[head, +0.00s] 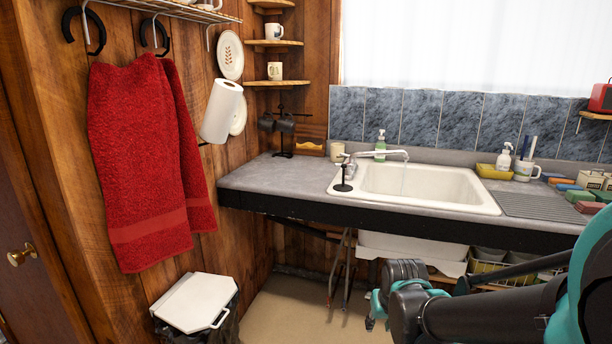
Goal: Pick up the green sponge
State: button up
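Several coloured sponge-like blocks lie at the right end of the grey counter (270,180), beside the ribbed draining area. A green block that looks like the green sponge (579,196) is among them, close to blue and reddish ones. Another greenish block sits at the right edge of the picture, so I cannot be sure which is the green sponge. My arm, dark grey and teal, reaches in from the lower right, below and in front of the counter.
A white sink (425,185) with a faucet (380,155) fills the middle of the counter. A yellow tray (493,172), a soap bottle (504,157) and a white mug (524,170) stand at its right. A white-lidded bin (195,302) is on the floor at left.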

aim_at(572, 196)
jog(key=z, duration=1.55)
